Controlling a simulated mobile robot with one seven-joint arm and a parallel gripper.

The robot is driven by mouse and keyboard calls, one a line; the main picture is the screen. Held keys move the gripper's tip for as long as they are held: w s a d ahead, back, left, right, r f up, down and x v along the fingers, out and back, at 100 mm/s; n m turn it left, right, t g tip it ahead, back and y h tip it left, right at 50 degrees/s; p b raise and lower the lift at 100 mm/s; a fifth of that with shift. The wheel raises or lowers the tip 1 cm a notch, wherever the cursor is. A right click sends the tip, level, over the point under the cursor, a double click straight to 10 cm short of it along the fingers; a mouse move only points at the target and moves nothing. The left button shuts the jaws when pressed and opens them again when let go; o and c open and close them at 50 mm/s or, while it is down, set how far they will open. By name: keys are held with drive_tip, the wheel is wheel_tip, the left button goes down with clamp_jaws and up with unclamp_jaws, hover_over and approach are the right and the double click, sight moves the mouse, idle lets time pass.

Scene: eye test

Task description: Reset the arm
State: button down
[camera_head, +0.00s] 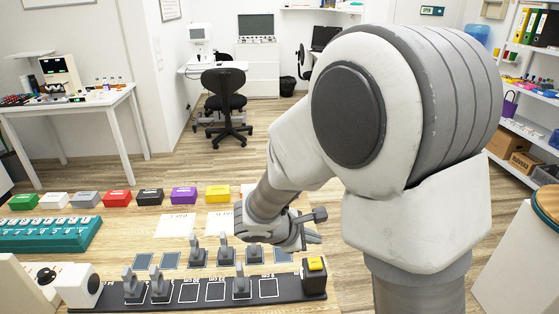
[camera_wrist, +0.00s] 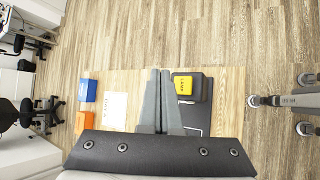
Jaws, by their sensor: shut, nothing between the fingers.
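My arm fills the right half of the head view, bent over the table (camera_head: 130,232), with its forearm reaching down and left. My gripper (camera_head: 314,238) is at the end of it, above the right part of the table, partly hard to make out. In the wrist view my gripper (camera_wrist: 158,72) shows its two grey fingers together, shut with nothing between them. The fingers point toward the table's edge and the wood floor. A yellow block (camera_wrist: 187,85) on a dark base lies just right of the fingers in the wrist view; in the head view it is below my gripper.
A black rail (camera_head: 215,291) with several grey upright pieces runs along the table's front. Several coloured boxes (camera_head: 117,198) line its back, and a teal rack (camera_head: 50,234) stands left. Shelves (camera_head: 525,110) are at right. Open floor (camera_head: 165,172) lies behind the table.

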drive_tip(key=s+d+r+m+y+p, duration=0.1)
drive_tip(key=s+r+m+y+p, duration=0.5)
drive_tip(key=s+r+m, duration=1)
drive_tip(key=s+r+y, duration=0.1)
drive_tip(key=s+r, duration=0.3)
drive_tip(key=shift+r, duration=0.4)
drive_tip(key=shift+d, duration=0.2)
